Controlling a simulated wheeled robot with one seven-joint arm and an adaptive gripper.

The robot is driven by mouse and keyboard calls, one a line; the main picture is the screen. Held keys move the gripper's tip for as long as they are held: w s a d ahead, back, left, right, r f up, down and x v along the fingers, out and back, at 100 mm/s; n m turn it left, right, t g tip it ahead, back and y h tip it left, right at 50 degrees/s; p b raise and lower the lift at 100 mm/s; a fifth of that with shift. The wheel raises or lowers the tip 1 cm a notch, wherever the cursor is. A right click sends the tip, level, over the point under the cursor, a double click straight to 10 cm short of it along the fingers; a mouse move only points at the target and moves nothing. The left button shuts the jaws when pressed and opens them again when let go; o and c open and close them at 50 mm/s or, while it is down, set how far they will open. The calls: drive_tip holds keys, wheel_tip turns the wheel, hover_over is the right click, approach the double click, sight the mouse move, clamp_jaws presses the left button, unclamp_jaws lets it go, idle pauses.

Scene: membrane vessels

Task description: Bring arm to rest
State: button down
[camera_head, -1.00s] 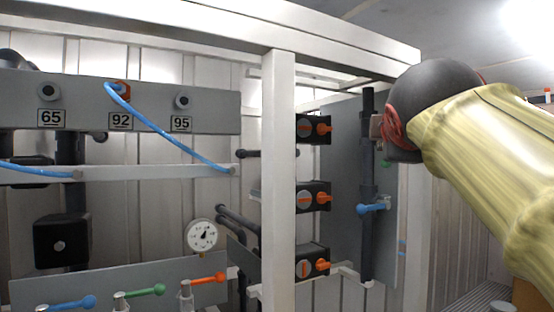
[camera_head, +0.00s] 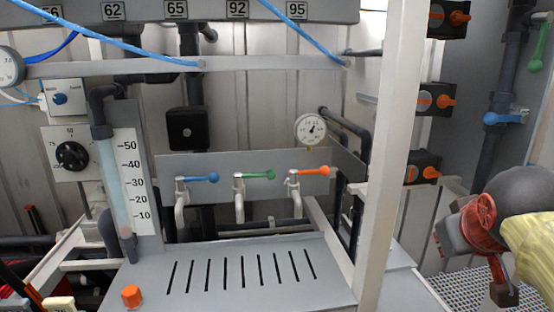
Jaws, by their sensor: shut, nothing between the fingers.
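My gripper (camera_head: 503,292) is the small dark part low at the right, below the red cables. It is shut, with nothing held. It hangs in front of the grated floor, to the right of the white upright post (camera_head: 388,150), and appears apart from the equipment. The fingers are small and partly dark, so their detail is hard to see.
Left of the post are blue (camera_head: 201,178), green (camera_head: 258,175) and orange (camera_head: 312,171) handled taps, a gauge (camera_head: 310,128) and a slotted grey panel (camera_head: 240,270). Orange-handled valves (camera_head: 436,99) and a blue-handled valve (camera_head: 505,118) stand near the arm. Grated floor (camera_head: 455,290) lies below right.

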drive_tip(key=s+a+f+g+y, duration=0.1)
drive_tip(key=s+a+f, duration=0.4)
drive_tip(key=f, duration=0.5)
drive_tip(key=s+a+f+g+y, duration=0.1)
drive_tip(key=s+a+f+y, duration=0.2)
drive_tip(key=s+a+f, duration=0.3)
drive_tip(key=shift+s+a+f+n+g, duration=0.2)
drive_tip(key=shift+a+f+n+g, duration=0.15)
drive_tip(key=shift+a+f, duration=2.05)
